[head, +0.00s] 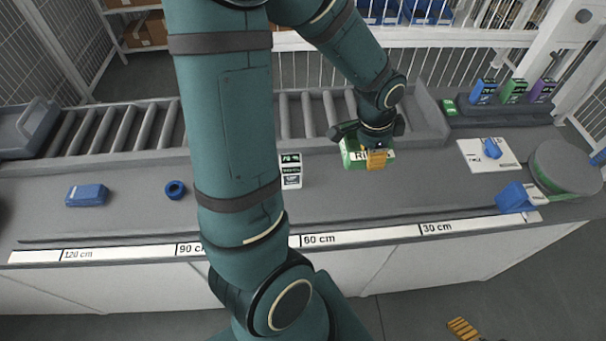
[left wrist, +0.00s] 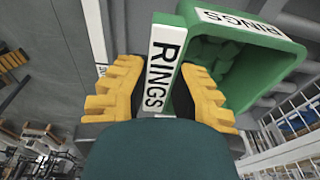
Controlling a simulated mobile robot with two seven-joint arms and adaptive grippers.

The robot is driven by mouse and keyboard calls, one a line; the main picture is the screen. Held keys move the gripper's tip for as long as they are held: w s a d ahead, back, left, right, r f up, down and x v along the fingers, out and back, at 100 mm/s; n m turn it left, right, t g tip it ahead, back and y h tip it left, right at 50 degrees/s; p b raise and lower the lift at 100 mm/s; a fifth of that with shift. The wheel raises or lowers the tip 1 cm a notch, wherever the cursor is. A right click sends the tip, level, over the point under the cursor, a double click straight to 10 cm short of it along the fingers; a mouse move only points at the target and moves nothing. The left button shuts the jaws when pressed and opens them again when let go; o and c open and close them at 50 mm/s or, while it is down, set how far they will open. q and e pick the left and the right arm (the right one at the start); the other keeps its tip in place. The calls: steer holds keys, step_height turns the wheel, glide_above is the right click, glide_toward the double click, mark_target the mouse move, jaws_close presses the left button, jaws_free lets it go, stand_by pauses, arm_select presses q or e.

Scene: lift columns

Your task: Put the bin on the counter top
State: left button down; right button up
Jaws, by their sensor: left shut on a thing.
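The green bin (head: 350,160) with a white RINGS label is at the back of the grey counter top (head: 130,222), in front of the roller conveyor. My left gripper (head: 377,157) is shut on it from above. In the left wrist view, yellow fingers (left wrist: 160,88) pinch the labelled wall of the bin (left wrist: 262,75), one finger inside and one outside. Whether the bin's base touches the counter cannot be told. Yellow fingertips, probably of my right gripper (head: 463,328), show at the bottom edge, well away from the counter; the rest is cut off.
A blue block (head: 87,195), a blue ring (head: 175,189) and a white-green box (head: 291,170) stand on the counter. At right are a white card (head: 489,154), a blue bin-like piece (head: 517,197) and a round grey turntable (head: 566,168). The roller conveyor (head: 110,127) runs behind.

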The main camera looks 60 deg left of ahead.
arm_select(q)
step_height(320, 180, down, 10)
steer(key=shift+r+b, duration=0.15)
steer(key=shift+b, duration=1.05)
steer(key=shift+f, duration=0.2)
steer(key=shift+f, duration=0.15)
steer(key=c, duration=0.9)
jaws_free()
steer(key=shift+c, duration=0.2)
